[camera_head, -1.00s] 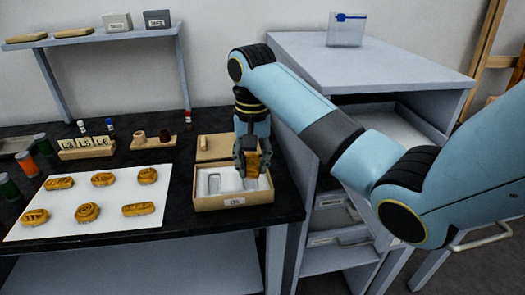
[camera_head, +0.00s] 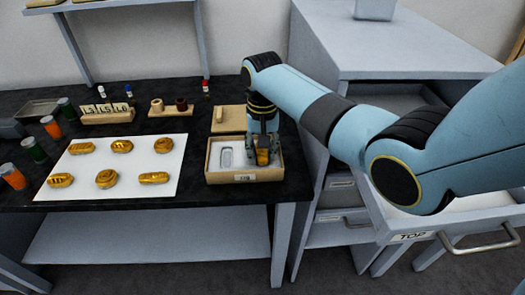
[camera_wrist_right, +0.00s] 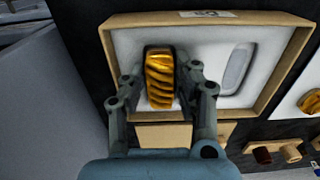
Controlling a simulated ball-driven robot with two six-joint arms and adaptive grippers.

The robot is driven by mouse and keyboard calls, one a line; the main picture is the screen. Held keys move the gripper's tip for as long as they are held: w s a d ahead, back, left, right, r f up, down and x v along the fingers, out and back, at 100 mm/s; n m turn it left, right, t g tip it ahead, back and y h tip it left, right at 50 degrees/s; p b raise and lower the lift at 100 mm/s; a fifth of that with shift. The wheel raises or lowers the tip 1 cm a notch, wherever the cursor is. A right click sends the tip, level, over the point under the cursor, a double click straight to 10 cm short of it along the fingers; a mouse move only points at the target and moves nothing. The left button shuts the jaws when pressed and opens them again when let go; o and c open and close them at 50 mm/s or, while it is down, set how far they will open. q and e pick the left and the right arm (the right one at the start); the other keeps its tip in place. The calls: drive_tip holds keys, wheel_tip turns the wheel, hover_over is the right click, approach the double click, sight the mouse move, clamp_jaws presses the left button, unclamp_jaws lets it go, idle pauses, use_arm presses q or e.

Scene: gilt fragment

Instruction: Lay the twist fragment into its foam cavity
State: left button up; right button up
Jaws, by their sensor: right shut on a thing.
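The twist fragment (camera_head: 263,157) is golden with slanting grooves. It also shows in the right wrist view (camera_wrist_right: 160,80). My right gripper (camera_head: 263,147) is shut on it, one finger on each side, pointing down over the right half of an open cardboard box (camera_head: 221,178). The box holds white foam (camera_wrist_right: 213,45). An empty long rounded cavity (camera_wrist_right: 238,69) shows in the foam beside the fragment. The fragment and fingers hide the foam beneath them, and I cannot tell whether the fragment touches it. My left gripper is not in view.
A white sheet (camera_head: 130,145) with several golden fragments lies left of the box. The box's lid (camera_head: 228,120) lies behind it. A number stand (camera_head: 107,113), small jars and stoppers stand farther back. A grey cabinet (camera_head: 400,50) with an open drawer (camera_head: 470,208) is on the right.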

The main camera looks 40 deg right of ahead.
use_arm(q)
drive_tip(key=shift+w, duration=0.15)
use_arm(e)
drive_tip(key=shift+s+f, duration=0.1)
drive_tip(key=shift+f, duration=0.05)
drive_tip(key=shift+s+f, duration=0.1)
drive_tip(key=shift+f, duration=0.1)
drive_tip(key=shift+s+a+f, duration=0.2)
drive_tip(key=shift+s+f, duration=0.15)
drive_tip(key=shift+f, duration=0.05)
drive_tip(key=shift+c, duration=0.2)
drive_tip(key=o, duration=0.7)
drive_tip(key=shift+o, duration=0.9)
drive_tip(key=shift+w+f, duration=0.15)
drive_tip(key=shift+o, duration=0.4)
drive_tip(key=shift+w+f, duration=0.1)
drive_tip(key=shift+w, duration=0.05)
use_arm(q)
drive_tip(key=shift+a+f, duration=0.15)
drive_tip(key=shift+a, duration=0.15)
use_arm(e)
drive_tip(key=shift+d+r, duration=0.1)
drive_tip(key=shift+r, duration=0.1)
